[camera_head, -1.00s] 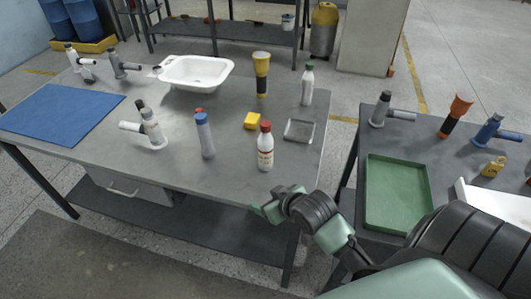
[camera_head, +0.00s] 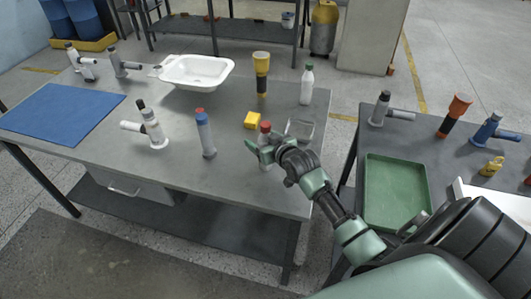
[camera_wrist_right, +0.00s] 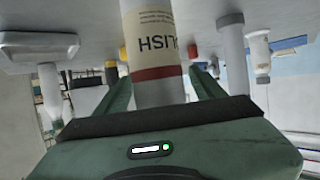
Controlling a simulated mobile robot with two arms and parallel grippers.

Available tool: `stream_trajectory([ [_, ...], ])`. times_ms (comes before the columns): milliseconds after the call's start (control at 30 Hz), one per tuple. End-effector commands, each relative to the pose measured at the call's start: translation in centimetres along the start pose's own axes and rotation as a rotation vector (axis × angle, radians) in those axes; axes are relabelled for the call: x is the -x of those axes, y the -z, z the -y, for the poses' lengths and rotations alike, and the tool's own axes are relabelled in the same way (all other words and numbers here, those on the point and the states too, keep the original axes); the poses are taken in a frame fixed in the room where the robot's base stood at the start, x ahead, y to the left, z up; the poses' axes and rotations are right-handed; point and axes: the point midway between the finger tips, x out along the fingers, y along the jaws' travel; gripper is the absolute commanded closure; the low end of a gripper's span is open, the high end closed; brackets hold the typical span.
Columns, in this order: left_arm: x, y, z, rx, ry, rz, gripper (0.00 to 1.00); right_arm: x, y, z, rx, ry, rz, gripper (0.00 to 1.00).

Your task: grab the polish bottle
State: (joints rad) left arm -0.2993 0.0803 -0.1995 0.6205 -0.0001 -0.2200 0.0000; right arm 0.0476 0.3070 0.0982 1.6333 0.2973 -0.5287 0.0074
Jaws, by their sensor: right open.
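The polish bottle (camera_head: 265,128) is white with a red cap and stands upright near the front right of the grey table. In the head view my right gripper (camera_head: 258,150) covers most of its body. In the right wrist view the bottle (camera_wrist_right: 158,50) shows its cream label with part of the word "POLISH" upside down and a dark red band. The right gripper (camera_wrist_right: 162,82) is open, with one green finger on either side of the bottle. I cannot tell whether a finger touches it. My left gripper is not in view.
A side table with a green tray (camera_head: 395,195) stands to the right.

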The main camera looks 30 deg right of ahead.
Motion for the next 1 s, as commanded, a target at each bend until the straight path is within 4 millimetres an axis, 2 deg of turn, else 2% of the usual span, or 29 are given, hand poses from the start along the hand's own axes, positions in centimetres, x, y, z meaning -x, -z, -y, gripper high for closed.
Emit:
stream_trajectory([
  [267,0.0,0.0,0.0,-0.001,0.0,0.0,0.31,-0.3,-0.1,0.0,0.001,0.0,0.0,0.31],
  [500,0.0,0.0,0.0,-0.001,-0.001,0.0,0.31,-0.3,-0.1,0.0,0.001,0.0,0.001,0.97],
  [533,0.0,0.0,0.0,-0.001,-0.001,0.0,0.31,-0.3,-0.1,0.0,0.001,0.0,0.001,1.0],
  [833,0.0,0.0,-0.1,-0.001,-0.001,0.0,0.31,-0.2,0.2,0.0,0.002,0.0,-0.001,1.0],
  [1000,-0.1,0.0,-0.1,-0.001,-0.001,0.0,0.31,0.3,1.6,0.0,0.003,0.0,-0.004,1.0],
])
